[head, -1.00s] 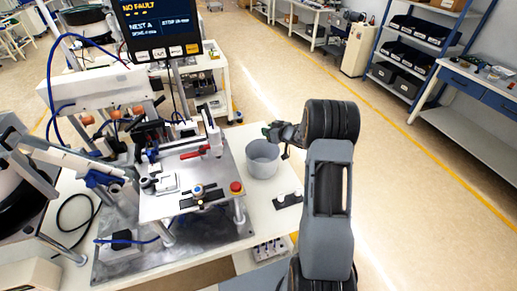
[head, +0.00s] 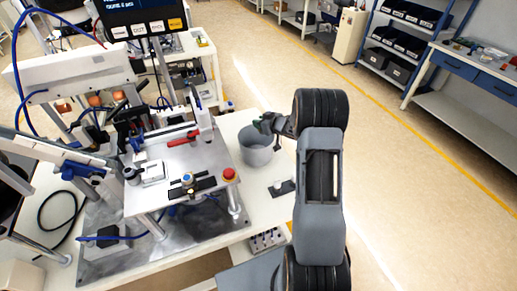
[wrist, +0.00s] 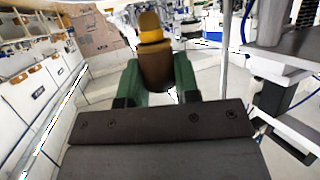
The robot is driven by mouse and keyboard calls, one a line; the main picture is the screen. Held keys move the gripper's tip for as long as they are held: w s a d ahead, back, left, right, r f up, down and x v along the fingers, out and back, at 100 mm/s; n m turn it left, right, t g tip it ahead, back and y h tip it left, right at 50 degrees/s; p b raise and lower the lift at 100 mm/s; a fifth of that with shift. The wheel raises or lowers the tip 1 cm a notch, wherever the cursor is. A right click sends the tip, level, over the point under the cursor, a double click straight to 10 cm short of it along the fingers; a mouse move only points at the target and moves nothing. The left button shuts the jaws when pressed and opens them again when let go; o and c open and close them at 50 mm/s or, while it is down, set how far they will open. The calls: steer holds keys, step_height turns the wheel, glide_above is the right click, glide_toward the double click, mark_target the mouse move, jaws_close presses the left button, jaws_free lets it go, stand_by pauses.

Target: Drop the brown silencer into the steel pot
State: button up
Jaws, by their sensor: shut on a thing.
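In the head view my gripper (head: 266,122) is over the far right part of the steel pot (head: 257,157), a grey open cylinder on the white table. The silencer cannot be made out in the head view. My gripper's height above the rim is hard to judge. The pot is not identifiable in the wrist view.
Left of the pot is a machine plate (head: 160,200) with a red button (head: 229,174) and fixtures. A small black block with a white piece (head: 287,187) lies in front of the pot. Open floor (head: 400,190) lies right of my arm.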

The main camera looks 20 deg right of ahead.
steer(key=o, duration=1.1)
steer(key=b+v, duration=0.1)
steer(key=v, duration=1.2)
steer(key=shift+s+d+r, duration=0.1)
steer(key=shift+s+d, duration=0.1)
steer(key=shift+s, duration=0.15)
